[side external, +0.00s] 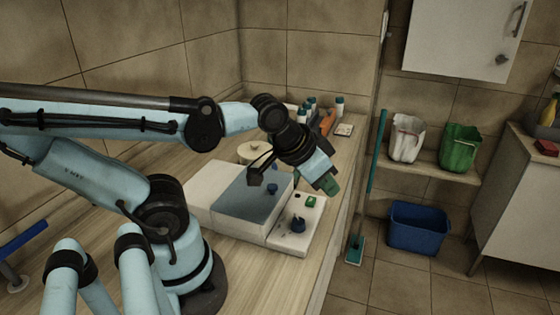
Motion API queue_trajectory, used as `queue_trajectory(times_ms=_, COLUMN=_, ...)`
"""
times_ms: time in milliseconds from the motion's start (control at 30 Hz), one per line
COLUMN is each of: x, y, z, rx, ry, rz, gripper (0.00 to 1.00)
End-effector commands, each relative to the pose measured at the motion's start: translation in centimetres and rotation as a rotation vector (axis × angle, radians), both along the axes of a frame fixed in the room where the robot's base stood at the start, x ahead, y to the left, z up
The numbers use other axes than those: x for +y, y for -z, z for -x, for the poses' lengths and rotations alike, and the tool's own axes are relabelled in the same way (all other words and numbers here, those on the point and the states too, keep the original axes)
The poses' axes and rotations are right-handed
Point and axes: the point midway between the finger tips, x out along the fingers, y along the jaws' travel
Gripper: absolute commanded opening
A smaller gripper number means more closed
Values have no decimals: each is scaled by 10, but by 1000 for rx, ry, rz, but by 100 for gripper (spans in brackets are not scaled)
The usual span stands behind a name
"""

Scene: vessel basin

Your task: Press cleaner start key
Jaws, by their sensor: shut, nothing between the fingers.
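The cleaner (205,200) is a white box on the counter with a blue-grey lid (240,190) and a dark blue knob (272,188) on it. On its right is a white control panel (283,238). A small green key (311,202) lies at the panel's far end and a dark dial (298,224) nearer the front. Which of these is the start key, I cannot read from any label. My gripper (331,187) is shut and empty, tilted down to the right. Its greenish tip appears above and a little beyond the green key, apart from it.
Bottles (339,107) and a round cream container (254,152) stand behind the cleaner. The counter's right edge lies close to the panel. A blue bin (417,228) and a teal mop (371,190) stand beyond it. Bare counter (255,280) lies in front.

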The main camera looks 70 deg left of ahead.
Motion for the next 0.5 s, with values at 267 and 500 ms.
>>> queue_trajectory(times_ms=267, x=2, y=-1, z=-1, rx=7, ry=-13, rz=4, gripper=0)
queue_trajectory(times_ms=500, x=22, y=-13, z=-10, rx=125, ry=-156, rz=55, gripper=0)
